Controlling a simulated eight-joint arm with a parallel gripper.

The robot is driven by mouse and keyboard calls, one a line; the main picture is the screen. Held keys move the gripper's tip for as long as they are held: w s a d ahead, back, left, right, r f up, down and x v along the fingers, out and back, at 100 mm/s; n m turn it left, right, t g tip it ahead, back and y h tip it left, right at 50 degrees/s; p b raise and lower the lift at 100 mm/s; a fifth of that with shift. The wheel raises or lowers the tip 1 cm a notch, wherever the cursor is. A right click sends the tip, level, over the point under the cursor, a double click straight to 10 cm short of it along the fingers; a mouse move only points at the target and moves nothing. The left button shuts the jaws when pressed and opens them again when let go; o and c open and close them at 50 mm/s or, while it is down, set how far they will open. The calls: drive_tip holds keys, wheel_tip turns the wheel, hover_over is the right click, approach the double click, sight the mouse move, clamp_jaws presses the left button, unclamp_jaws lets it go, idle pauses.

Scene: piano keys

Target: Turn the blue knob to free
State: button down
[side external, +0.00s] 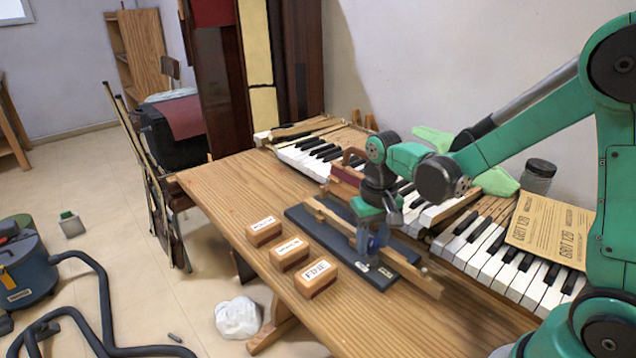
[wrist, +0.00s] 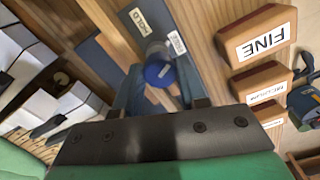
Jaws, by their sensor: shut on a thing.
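The blue knob (wrist: 158,73) shows in the wrist view with its round blue top between my gripper's two fingers (wrist: 160,82). In the side external view my gripper (side external: 370,243) points down over the dark base plate (side external: 310,222), and the knob is mostly hidden by the fingers. The fingers are shut on the knob. Two small white labels lie near the knob in the wrist view: one reads HOLD (wrist: 141,21), and the other (wrist: 177,42), closer to the knob, seems to read FREE.
Several wooden blocks, including one labelled FINE (side external: 316,278), stand in a row left of the plate. A wooden bar (side external: 330,215) lies along the plate. Piano keys (side external: 490,255) and a sanding sheet (side external: 550,232) lie to the right. The table's front left is clear.

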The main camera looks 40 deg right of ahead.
sight(372, 241)
drive_tip(key=m, duration=0.5)
idle(0.5)
drive_tip(key=shift+c, duration=2.4)
unclamp_jaws()
drive_tip(key=shift+r, duration=2.85)
drive_tip(key=s+a+r+n+t, duration=0.3)
drive_tip(key=s+a+n+t, duration=0.1)
drive_tip(key=n+t, duration=0.3)
drive_tip(key=shift+r+n, duration=0.25)
drive_tip(key=shift+n, duration=0.75)
